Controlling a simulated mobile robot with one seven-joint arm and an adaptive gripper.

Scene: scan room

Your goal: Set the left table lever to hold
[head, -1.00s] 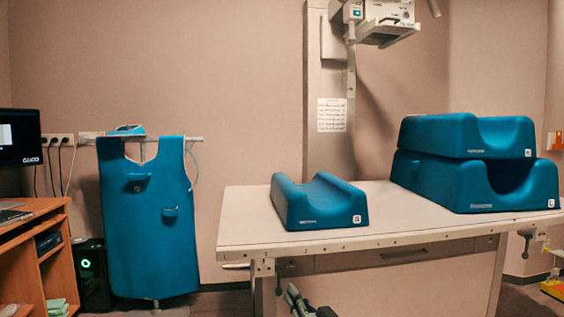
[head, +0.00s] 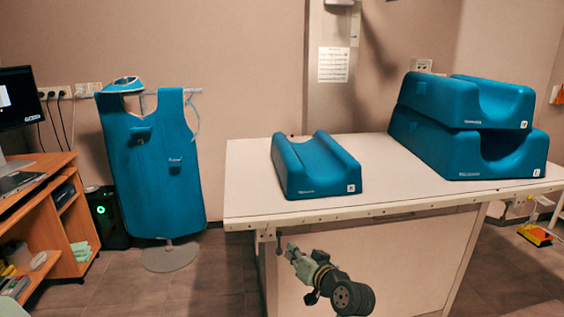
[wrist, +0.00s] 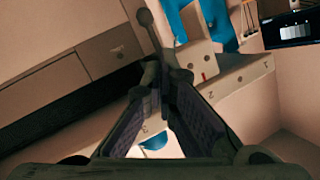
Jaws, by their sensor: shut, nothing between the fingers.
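The white table (head: 385,208) has a small dark lever (head: 279,246) hanging below its front left corner, beside a pale bracket (head: 265,237). In the wrist view the lever (wrist: 146,20) shows a round knob at the top, and its stem runs down behind my fingertips. A pale plate (wrist: 192,65) with a hole and a small red mark is to its right. My gripper (head: 291,250) is just right of the lever in the head view. In the wrist view my gripper (wrist: 166,75) is shut and empty, its tips close to the stem; whether they touch is unclear.
Blue cushions sit on the table: one alone (head: 315,168) and two stacked at the right (head: 463,125). A blue apron (head: 150,165) hangs on a stand left of the table. A wooden desk (head: 40,215) stands far left.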

